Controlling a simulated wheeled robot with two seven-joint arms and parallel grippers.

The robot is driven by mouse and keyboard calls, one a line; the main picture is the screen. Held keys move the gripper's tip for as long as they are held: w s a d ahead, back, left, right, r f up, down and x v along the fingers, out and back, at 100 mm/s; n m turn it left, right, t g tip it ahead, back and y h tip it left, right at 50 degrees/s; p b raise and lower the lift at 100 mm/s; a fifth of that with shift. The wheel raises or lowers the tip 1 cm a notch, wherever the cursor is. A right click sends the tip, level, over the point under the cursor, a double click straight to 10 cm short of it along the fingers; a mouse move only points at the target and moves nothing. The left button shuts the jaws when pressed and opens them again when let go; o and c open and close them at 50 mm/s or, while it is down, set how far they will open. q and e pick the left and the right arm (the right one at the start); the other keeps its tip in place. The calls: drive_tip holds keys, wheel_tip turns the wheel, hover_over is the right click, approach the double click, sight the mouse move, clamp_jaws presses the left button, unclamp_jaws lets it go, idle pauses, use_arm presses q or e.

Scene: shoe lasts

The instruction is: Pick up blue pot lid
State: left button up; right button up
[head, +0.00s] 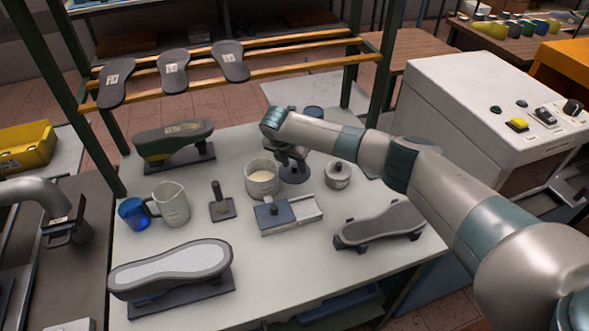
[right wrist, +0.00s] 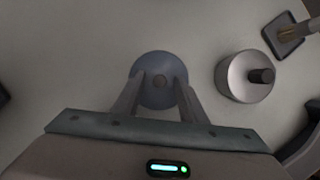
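The blue pot lid (right wrist: 157,60) is a round blue-grey disc with a small knob, lying on the white table in the right wrist view. In the head view, part of it (head: 295,176) shows under my right gripper (head: 291,156). In the right wrist view, my right gripper (right wrist: 161,82) is open, with its fingers apart over the lid on either side of the knob. I cannot tell whether they touch it. My left gripper (head: 64,232) is at the left edge of the head view, away from the lid; its opening is unclear.
A cream-filled pot (head: 262,180) stands just left of the lid, and a metal pot with a dark knob (head: 338,176) just right. A grey box with a blue block (head: 290,214) lies in front. A jug (head: 172,205), blue cup (head: 132,213) and shoe lasts stand around the table.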

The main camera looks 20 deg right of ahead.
sight(296, 168)
idle(0.4)
clamp_jaws()
drive_tip(key=shift+r, duration=0.1)
drive_tip(key=shift+r+b, duration=0.4)
drive_tip(key=shift+r, duration=0.05)
drive_tip(key=r, duration=0.1)
drive_tip(key=r+b, duration=0.1)
drive_tip(key=r, duration=0.1)
drive_tip(key=shift+s+d, duration=0.15)
drive_tip(key=shift+d, duration=0.2)
drive_tip(key=s+d+r+b, duration=0.1)
drive_tip(key=s+d+r, duration=0.1)
drive_tip(key=s+d+r+b, duration=0.1)
drive_tip(key=d+r, duration=0.1)
drive_tip(key=d, duration=0.1)
drive_tip(key=s+d+r+b, duration=0.1)
drive_tip(key=s+d+r, duration=0.1)
drive_tip(key=shift+s+d, duration=0.3)
drive_tip(key=shift+s, duration=0.05)
drive_tip(key=shift+s+d+r+b, duration=0.35)
drive_tip(key=shift+s+d+r, duration=0.1)
drive_tip(key=shift+d, duration=0.05)
